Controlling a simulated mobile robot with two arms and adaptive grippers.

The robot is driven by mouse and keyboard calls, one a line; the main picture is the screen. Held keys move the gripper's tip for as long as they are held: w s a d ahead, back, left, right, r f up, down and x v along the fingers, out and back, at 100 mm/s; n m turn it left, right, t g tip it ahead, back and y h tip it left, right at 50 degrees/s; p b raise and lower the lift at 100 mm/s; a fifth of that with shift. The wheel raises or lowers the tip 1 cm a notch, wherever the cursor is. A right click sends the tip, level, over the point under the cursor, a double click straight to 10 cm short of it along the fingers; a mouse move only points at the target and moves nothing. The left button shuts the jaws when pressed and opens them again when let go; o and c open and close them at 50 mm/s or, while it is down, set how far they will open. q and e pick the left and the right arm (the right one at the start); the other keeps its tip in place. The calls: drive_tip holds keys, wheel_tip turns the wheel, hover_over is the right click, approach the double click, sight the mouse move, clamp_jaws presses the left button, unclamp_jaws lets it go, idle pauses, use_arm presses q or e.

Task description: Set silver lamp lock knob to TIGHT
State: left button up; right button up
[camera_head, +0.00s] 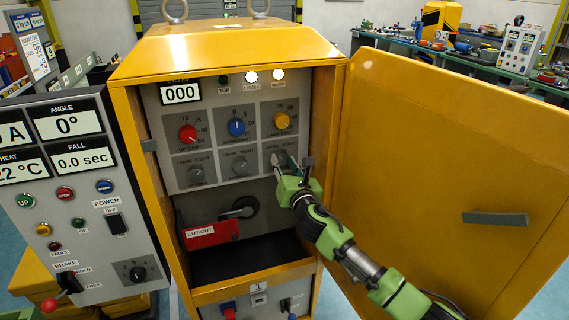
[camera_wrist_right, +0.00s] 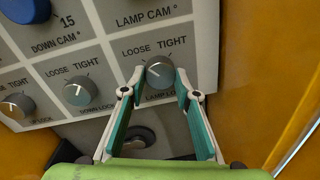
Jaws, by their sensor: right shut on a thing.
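The silver lamp lock knob (camera_wrist_right: 160,72) sits at the lower right of the grey panel, under the words LOOSE and TIGHT. In the right wrist view my right gripper (camera_wrist_right: 158,88) has one fingertip on each side of it and is shut on it. I cannot clearly tell which mark the knob's pointer is at. In the head view the gripper (camera_head: 293,163) reaches in from the right and mostly hides this knob. My left gripper is not in view.
The down lock knob (camera_wrist_right: 80,92) is left of it. Above are red (camera_head: 187,134), blue (camera_head: 236,127) and yellow (camera_head: 283,120) cam knobs. A red CUT-OUT block (camera_head: 211,234) with a lever is below. The open yellow door (camera_head: 440,150) stands right of my arm.

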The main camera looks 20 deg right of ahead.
drive_tip(key=m+p, duration=0.1)
drive_tip(key=m, duration=0.3)
drive_tip(key=shift+r, duration=0.1)
drive_tip(key=m, duration=0.2)
drive_tip(key=m+p, duration=0.1)
drive_tip(key=m, duration=0.1)
drive_tip(key=shift+a+r+m+g+y, duration=0.1)
drive_tip(key=shift+m+g+y, duration=0.2)
drive_tip(key=m, duration=0.4)
drive_tip(key=shift+p, duration=0.3)
drive_tip(key=shift+r+m+y, duration=0.15)
drive_tip(key=shift+m+y, duration=0.15)
drive_tip(key=shift+m, duration=1.5)
drive_tip(key=o, duration=1.1)
drive_tip(key=shift+w, duration=0.15)
